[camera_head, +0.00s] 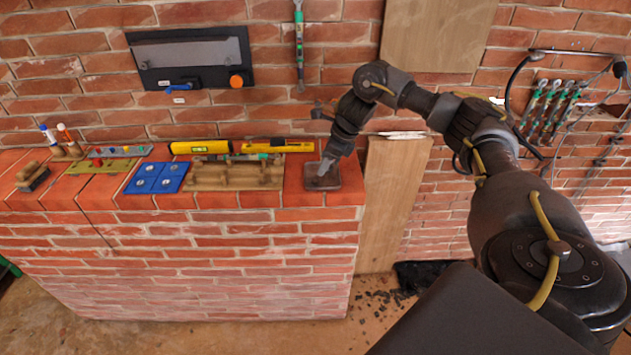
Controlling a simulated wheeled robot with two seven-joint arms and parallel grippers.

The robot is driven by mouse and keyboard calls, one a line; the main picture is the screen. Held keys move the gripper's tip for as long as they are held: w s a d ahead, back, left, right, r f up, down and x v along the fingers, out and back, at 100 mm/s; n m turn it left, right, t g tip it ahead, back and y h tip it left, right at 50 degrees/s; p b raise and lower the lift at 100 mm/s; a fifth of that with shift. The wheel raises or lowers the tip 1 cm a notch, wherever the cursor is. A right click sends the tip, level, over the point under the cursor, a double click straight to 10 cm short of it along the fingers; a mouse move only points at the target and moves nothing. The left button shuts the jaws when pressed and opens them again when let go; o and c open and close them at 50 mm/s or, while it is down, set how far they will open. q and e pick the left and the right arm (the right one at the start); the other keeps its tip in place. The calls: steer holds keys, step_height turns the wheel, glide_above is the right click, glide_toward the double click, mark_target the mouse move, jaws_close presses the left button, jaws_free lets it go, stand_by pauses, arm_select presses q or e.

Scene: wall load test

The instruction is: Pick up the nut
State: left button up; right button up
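My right arm reaches in from the right, and its gripper (325,167) points down at the right end of the brick ledge. The fingertips are at or just above a small dark square tray (331,183). They are too small in the view to tell whether they are open or shut. I cannot make out a nut; the gripper covers part of the tray. My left gripper is not in view.
On the brick ledge (230,200) stand a wooden rack (235,178), a blue panel (157,178), yellow levels (200,147), a brush (33,178) and marker-like items (65,137). A wall panel (190,57) hangs behind. Dark rubble lies on the floor (385,300).

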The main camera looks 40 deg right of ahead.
mark_target(318, 180)
steer(key=shift+a+f, duration=0.1)
steer(key=shift+f, duration=0.25)
steer(key=p+x, duration=0.1)
steer(key=x, duration=0.1)
steer(key=p+x, duration=0.1)
steer(key=shift+w+f, duration=0.3)
steer(key=shift+w, duration=0.05)
steer(key=shift+w+f, duration=0.15)
steer(key=shift+f, duration=0.35)
jaws_close()
steer(key=shift+r, duration=0.1)
steer(key=shift+r, duration=0.65)
steer(key=s+d+r, duration=0.2)
steer(key=s+r, duration=0.3)
steer(key=s, duration=0.1)
steer(key=s+d+r+b, duration=0.1)
steer(key=s+d+r, duration=0.2)
steer(key=s+r, duration=0.3)
steer(key=shift+s+d+r, duration=0.25)
steer(key=shift+s+d, duration=0.1)
steer(key=shift+s, duration=0.05)
